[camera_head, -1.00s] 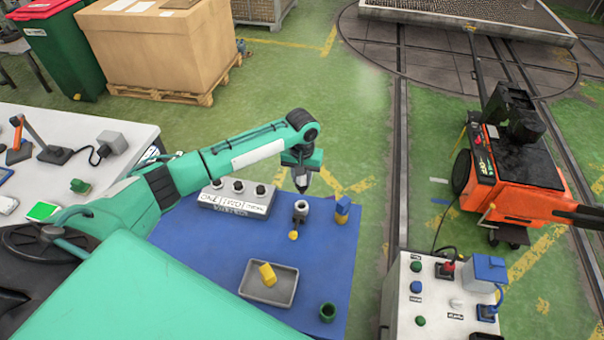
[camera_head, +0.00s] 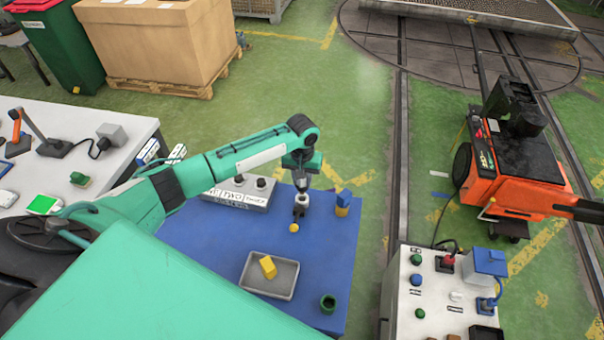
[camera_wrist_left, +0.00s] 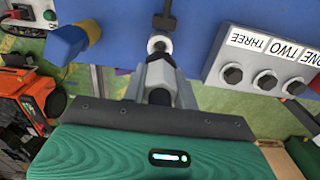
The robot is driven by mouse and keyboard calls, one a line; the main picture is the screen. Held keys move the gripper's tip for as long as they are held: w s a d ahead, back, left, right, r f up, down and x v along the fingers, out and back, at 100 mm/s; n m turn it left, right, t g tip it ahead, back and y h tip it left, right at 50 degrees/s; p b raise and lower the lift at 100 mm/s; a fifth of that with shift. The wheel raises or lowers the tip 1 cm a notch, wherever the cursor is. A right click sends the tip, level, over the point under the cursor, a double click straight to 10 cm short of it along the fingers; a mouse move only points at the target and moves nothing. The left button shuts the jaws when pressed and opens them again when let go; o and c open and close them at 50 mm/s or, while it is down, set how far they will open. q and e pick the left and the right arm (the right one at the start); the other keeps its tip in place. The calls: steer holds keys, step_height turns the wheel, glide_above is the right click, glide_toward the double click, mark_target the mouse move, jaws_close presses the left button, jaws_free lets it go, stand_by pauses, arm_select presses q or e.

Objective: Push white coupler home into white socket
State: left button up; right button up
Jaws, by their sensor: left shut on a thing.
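The white socket (camera_head: 301,199) is a pale ring on a grey body with a dark lever. It stands on the blue mat, a yellow ball (camera_head: 293,228) at its near side. My left gripper (camera_head: 302,186) points down directly over the ring. In the left wrist view its grey fingers (camera_wrist_left: 158,85) are shut on the white coupler, which is mostly hidden between them; only a dark part shows. The socket's ring (camera_wrist_left: 158,45) shows just past the fingertips, roughly in line with them. I cannot tell whether coupler and socket touch. My right gripper is not in view.
A box labelled ONE, TWO, THREE (camera_head: 250,199) stands left of the socket. A blue-and-yellow block (camera_head: 343,204) stands close on the right. A control panel (camera_head: 405,300) stands right.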

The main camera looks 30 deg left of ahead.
arm_select(q)
steer(key=shift+f, duration=0.8)
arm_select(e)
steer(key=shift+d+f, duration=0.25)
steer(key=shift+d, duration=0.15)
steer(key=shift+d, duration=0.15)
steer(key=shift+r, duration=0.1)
arm_select(q)
steer(key=shift+p, duration=0.35)
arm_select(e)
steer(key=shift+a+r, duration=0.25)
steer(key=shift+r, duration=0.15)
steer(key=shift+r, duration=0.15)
arm_select(q)
steer(key=shift+p, duration=0.45)
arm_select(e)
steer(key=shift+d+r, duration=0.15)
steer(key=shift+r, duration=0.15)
